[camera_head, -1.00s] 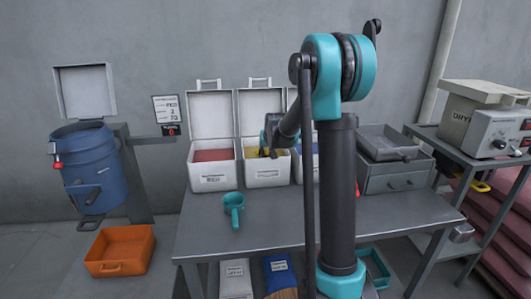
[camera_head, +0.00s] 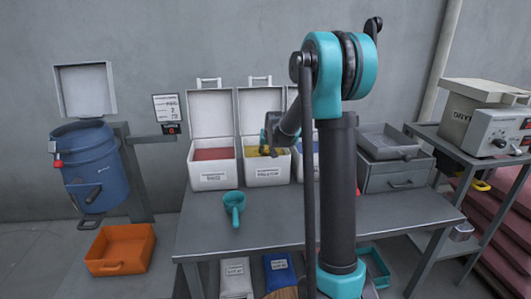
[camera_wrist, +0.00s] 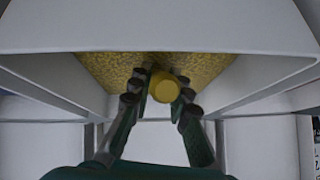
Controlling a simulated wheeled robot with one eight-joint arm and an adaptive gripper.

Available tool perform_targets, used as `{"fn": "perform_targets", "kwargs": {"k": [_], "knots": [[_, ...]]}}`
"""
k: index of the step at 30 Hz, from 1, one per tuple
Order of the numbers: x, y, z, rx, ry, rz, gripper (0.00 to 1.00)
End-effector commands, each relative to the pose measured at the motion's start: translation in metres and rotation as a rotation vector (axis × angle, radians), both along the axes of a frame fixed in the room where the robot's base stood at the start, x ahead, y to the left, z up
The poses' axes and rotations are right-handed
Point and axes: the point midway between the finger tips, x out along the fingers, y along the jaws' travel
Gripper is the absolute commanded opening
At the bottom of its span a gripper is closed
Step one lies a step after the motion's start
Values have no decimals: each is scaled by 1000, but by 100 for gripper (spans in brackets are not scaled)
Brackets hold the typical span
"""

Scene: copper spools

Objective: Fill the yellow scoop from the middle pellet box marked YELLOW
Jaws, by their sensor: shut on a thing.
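The middle pellet box (camera_head: 267,175) is white, with its lid up, and holds yellow pellets. Its wall (camera_wrist: 200,30) and the yellow pellets (camera_wrist: 108,68) show in the wrist view. My gripper (camera_head: 266,147) is at this box's opening. In the wrist view my gripper (camera_wrist: 164,84) is shut on the yellow scoop's handle (camera_wrist: 166,87), whose round end points at the camera. The scoop's bowl is hidden behind the handle and fingers, so I cannot tell how full it is.
A box of red pellets (camera_head: 213,176) stands left of the middle box. A third box (camera_head: 315,168) is partly hidden by my arm. A teal scoop (camera_head: 234,205) lies on the table (camera_head: 265,228). A grey drawer unit (camera_head: 393,177) stands at the right.

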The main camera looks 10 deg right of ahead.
Motion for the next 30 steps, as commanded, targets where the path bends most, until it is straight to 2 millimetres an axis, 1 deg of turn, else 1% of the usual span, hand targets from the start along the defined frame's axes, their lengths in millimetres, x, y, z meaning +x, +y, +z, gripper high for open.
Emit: {"fn": "perform_targets", "kwargs": {"k": [4,8,19,30], "knots": [[0,0,3,0,-1,0,0],[-1,0,10,0,-4,0,0],[-5,0,43,-1,-19,0,0],[-21,0,71,0,-146,0,0]]}}
